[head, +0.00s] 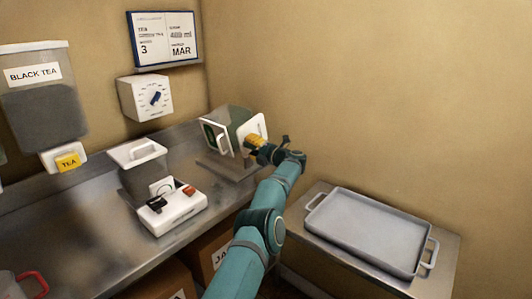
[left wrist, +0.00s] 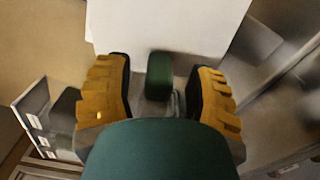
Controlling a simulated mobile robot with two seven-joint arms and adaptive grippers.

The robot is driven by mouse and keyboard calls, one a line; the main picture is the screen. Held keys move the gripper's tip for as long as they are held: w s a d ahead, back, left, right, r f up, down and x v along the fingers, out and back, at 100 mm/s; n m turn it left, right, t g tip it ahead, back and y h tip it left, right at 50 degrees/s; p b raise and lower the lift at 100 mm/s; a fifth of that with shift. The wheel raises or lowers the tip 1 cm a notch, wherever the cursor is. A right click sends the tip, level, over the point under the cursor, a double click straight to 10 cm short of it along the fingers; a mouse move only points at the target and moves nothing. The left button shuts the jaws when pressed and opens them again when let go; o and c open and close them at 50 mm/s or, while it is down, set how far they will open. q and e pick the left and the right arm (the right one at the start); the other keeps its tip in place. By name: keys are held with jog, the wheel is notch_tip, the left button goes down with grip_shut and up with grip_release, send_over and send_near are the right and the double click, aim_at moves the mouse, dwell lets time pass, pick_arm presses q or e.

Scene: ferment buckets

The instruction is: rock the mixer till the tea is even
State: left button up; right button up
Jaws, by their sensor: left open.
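The mixer (head: 240,121), a dark green drum with white end plates, sits on a grey base at the counter's far end. The drum looks tilted. My left gripper (head: 262,148) is at its right end plate. In the left wrist view the white plate (left wrist: 170,25) fills the top, and a green grip (left wrist: 159,76) sticks out from it. The yellow-padded fingers of my left gripper (left wrist: 163,92) stand open on either side of the grip, with gaps showing. I cannot see the tea inside the drum. My right gripper is not in view.
An empty tray (head: 370,232) lies on the right-hand table.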

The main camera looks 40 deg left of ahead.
pick_arm(q)
jog(key=s+d, duration=0.1)
jog(key=d, duration=1)
jog(key=shift+d, duration=0.3)
